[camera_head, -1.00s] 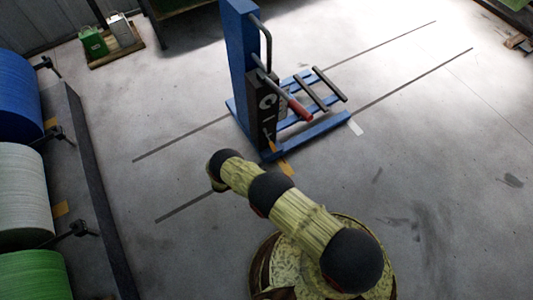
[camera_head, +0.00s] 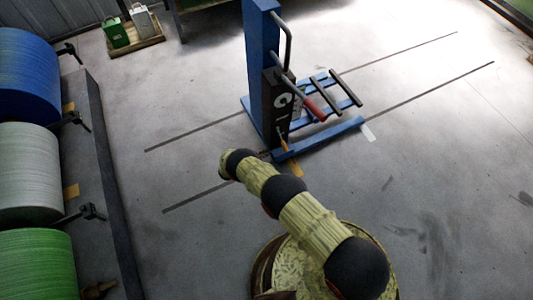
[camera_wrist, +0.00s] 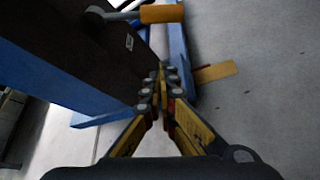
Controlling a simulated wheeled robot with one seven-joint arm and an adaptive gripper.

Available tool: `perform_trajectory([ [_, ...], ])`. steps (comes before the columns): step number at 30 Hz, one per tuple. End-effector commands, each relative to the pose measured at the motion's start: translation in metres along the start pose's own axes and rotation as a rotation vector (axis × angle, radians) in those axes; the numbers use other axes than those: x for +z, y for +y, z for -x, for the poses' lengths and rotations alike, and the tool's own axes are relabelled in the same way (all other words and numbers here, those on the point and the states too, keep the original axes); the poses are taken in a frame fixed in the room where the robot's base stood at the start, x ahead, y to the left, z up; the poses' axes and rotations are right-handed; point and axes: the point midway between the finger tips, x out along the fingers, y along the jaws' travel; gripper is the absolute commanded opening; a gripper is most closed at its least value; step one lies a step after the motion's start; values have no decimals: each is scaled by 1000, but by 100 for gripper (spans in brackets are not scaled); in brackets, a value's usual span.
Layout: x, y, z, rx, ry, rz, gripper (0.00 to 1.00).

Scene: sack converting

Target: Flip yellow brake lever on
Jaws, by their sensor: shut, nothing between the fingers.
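The yellow brake lever (camera_wrist: 162,14) shows at the top of the wrist view as an orange-yellow grip on a grey arm, running from a round pivot (camera_wrist: 94,18) on the dark side of the blue lifter. In the head view the lever (camera_head: 285,146) is small, low on the blue lifter (camera_head: 262,60). My gripper (camera_wrist: 160,88) is shut and empty, its fingertips together below the grip in the wrist picture, apart from it. The head view shows my arm in front of the lifter; my fingers are not visible there.
A red-tipped handle (camera_head: 316,110) juts from the lifter above its blue forked base (camera_head: 335,131). A yellow floor mark (camera_wrist: 215,71) lies beside the base. Large blue, white and green rolls (camera_head: 35,262) line the left behind a dark rail (camera_head: 106,170). Floor at right is clear.

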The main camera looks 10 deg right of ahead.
Motion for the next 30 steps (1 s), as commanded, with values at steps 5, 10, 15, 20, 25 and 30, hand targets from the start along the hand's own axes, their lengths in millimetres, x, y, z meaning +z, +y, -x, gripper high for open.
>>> perform_trajectory([
  [5, -2, -2, -38, -2, -1, -2, 0],
  [10, -2, -3, -68, -2, -1, -1, 0],
  [15, 9, 1, -73, 0, 0, 0, 0],
  [20, 23, 1, -68, -1, 0, 1, 0],
  [25, 33, 0, -64, 0, 0, 1, 0],
  [30, 37, 0, -63, -1, 0, -1, 0],
])
